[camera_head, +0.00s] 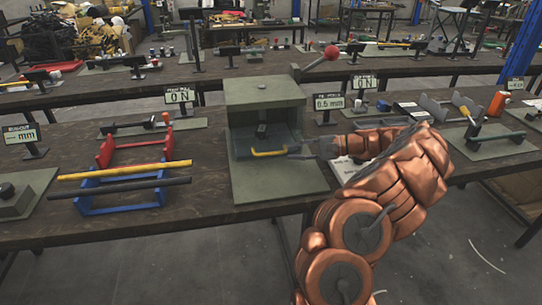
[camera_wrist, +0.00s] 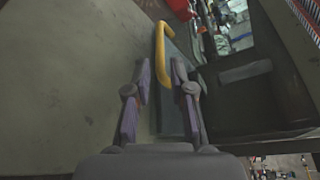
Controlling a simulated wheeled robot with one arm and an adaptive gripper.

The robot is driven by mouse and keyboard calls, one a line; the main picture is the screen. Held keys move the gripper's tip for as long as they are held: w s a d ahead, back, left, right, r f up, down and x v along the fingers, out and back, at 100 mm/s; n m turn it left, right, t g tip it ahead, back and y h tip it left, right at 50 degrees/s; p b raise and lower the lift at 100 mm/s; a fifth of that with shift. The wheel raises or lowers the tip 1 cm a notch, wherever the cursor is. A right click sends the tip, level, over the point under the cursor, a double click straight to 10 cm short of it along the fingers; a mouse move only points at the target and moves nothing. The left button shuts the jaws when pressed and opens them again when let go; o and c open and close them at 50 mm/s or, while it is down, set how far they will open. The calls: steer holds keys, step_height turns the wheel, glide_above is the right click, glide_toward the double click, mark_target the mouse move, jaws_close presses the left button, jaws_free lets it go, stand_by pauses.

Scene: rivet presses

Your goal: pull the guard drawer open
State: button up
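The guard drawer (camera_head: 243,146) is a blue-grey tray low in the front of a green press housing (camera_head: 265,93). A yellow bar handle (camera_head: 270,152) runs across its front. How far the drawer stands out is hard to tell. My gripper (camera_head: 303,150) is at the right end of the handle in the head view; its fingers are small and partly dark there. In the wrist view my gripper (camera_wrist: 162,75) has its two fingers apart, with the yellow handle (camera_wrist: 162,50) ahead and between the fingertips. Contact cannot be made out.
A red-knobbed lever (camera_head: 331,52) rises at the housing's right. A red rack (camera_head: 132,148) and a blue rack (camera_head: 120,197) with bars stand to the left. The green base plate before the drawer is clear.

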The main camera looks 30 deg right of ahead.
mark_target(275, 153)
steer(key=p+x, duration=0.1)
steer(key=x, duration=0.6)
steer(key=shift+w+a, duration=0.2)
steer(key=shift+a, duration=0.05)
jaws_close()
stand_by(0.3)
